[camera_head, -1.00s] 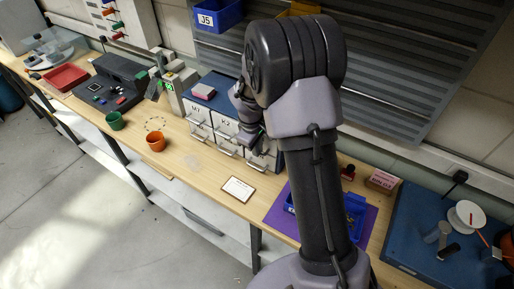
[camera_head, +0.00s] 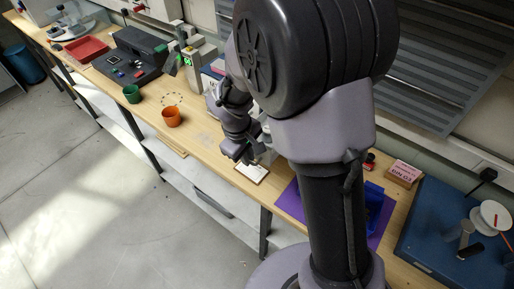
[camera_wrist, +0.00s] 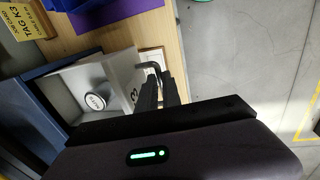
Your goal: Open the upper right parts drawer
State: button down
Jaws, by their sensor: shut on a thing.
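In the wrist view, the parts drawer (camera_wrist: 88,72) is pulled out of its blue cabinet (camera_wrist: 38,112). It has pale grey walls, and a round white-topped item (camera_wrist: 95,99) lies inside. The drawer front carries a dark label, partly visible and seemingly ending in 3. My gripper (camera_wrist: 158,78) is shut on the dark bent handle (camera_wrist: 149,67) at the drawer front. In the head view, my arm covers most of the cabinet, and the grip itself is hard to make out there.
A white card (camera_head: 252,172) lies near the bench's front edge by my wrist. An orange cup (camera_head: 172,117) and a green cup (camera_head: 132,94) stand to the left. A purple mat (camera_head: 290,203) with a blue bin (camera_head: 374,208) lies to the right. Open floor lies in front.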

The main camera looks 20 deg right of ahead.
jog(key=shift+s+a, duration=0.5)
jog(key=shift+a, duration=0.25)
jog(key=c, duration=1.5)
grip_release()
jog(key=a+r+p, duration=0.1)
jog(key=r, duration=0.4)
jog(key=s+r+p, duration=0.1)
jog(key=r+p, duration=0.1)
jog(key=r, duration=0.4)
jog(key=a+r+p, duration=0.1)
jog(key=r, duration=0.5)
jog(key=shift+s+a+r+p, duration=0.15)
jog(key=shift+s+a+p, duration=0.15)
jog(key=shift+p, duration=0.1)
